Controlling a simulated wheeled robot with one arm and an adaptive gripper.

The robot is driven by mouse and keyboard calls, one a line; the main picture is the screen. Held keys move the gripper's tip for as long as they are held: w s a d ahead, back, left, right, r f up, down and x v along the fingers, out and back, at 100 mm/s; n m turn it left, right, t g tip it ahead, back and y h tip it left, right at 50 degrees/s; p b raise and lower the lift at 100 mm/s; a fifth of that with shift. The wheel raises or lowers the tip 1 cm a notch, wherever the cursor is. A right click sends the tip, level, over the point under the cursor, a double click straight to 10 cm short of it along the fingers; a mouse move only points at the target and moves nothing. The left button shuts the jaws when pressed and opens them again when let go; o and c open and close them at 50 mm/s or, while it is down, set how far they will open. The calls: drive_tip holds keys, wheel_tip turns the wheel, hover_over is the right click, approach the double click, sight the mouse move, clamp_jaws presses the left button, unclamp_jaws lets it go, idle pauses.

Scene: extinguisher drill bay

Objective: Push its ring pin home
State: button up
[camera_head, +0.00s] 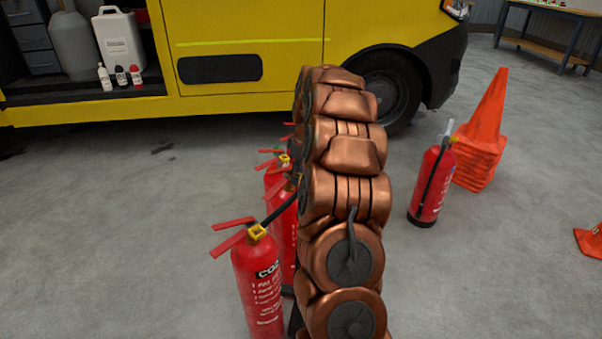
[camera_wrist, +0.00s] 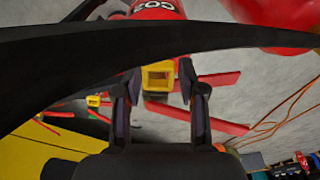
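In the wrist view a red extinguisher marked CO2 (camera_wrist: 152,8) is at the top. A yellow square-framed part (camera_wrist: 158,76) sits at its head, with red lever bars (camera_wrist: 195,118) beside it. My gripper (camera_wrist: 159,72) has a finger on each side of the yellow part, apparently with narrow gaps. No separate ring pin can be made out.
A black hose (camera_wrist: 160,42) crosses the wrist view. A yellow van (camera_head: 245,40) stands behind. Another extinguisher (camera_head: 432,185) and stacked orange cones (camera_head: 485,140) stand at right, with bare floor around. Orange cords (camera_wrist: 275,120) lie on the floor.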

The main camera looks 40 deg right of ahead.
drive_tip(key=o, duration=0.4)
drive_tip(key=shift+o, duration=0.2)
drive_tip(key=shift+d, duration=0.1)
wheel_tip(320, 180, up, 12)
drive_tip(key=s, duration=0.1)
drive_tip(key=shift+s+d, duration=0.2)
drive_tip(key=shift+s, duration=0.15)
